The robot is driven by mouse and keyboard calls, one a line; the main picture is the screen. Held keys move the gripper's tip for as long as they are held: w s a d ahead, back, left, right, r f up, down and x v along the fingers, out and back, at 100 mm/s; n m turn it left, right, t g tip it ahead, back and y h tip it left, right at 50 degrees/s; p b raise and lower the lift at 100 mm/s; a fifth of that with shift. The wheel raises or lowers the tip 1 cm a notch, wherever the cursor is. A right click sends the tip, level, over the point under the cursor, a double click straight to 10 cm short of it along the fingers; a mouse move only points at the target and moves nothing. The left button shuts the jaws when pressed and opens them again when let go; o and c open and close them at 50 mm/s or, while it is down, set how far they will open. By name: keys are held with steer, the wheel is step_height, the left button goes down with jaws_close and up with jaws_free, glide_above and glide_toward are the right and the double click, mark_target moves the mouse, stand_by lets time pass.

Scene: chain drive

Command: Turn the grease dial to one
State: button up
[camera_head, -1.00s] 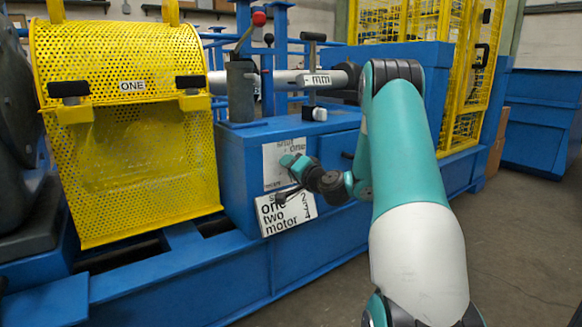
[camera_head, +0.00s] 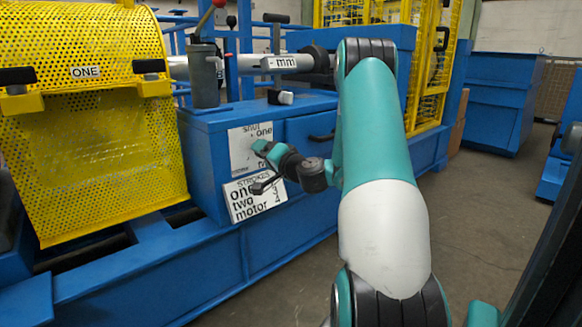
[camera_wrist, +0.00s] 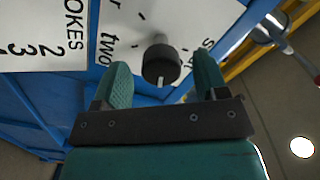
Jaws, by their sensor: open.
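The grease dial is a dark round knob (camera_wrist: 161,64) with a white mark on its lower side in the wrist view. It sits on a white plate (camera_wrist: 185,20) with tick marks, where "two" and part of "shut" can be read. In the head view the same plate (camera_head: 238,160) is on the blue cabinet's front, showing "shut" and "one"; my gripper hides the knob there. My gripper (camera_wrist: 160,72) is open, with a teal finger on each side of the knob. Gaps show between knob and fingers. It also shows in the head view (camera_head: 262,150).
A white "STROKES" sign (camera_head: 254,199) hangs just below the dial plate. A yellow perforated guard (camera_head: 95,150) marked "ONE" stands at left. A grey cylinder (camera_head: 204,78) with a red-knobbed lever stands on the blue cabinet (camera_head: 200,150). Open floor (camera_head: 490,220) lies at right.

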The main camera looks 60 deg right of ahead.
steer(key=b+v, duration=0.9)
steer(key=v, duration=0.4)
steer(key=shift+s+a, duration=0.2)
steer(key=shift+s, duration=0.15)
steer(key=shift+r, duration=0.1)
